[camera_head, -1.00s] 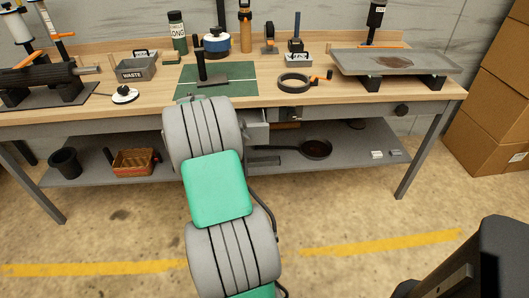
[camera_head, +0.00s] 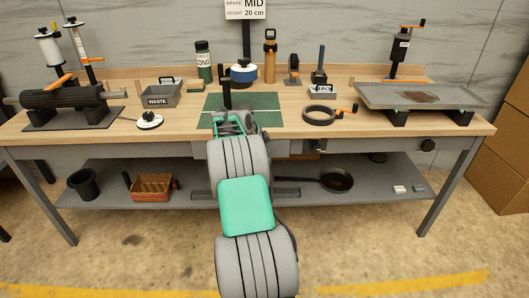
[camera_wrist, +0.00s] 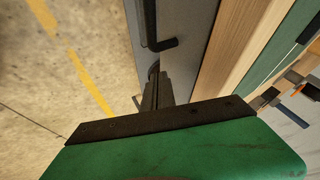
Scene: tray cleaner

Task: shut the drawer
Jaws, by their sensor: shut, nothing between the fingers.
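The drawer sits under the workbench top, in the middle, mostly hidden behind my arm in the head view. In the wrist view, a grey front panel (camera_wrist: 190,45) with a black bar handle (camera_wrist: 158,38) runs beside the bench's wooden edge. My gripper (camera_wrist: 155,80) is shut and empty, with its fingers close to this panel near the handle's end. I cannot tell whether they touch. In the head view, my arm reaches up to the bench's front edge, and its fingertips are hidden. How far the drawer stands out is not clear.
The lower shelf holds a basket (camera_head: 151,188) and a pan (camera_head: 336,180). The floor in front is clear.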

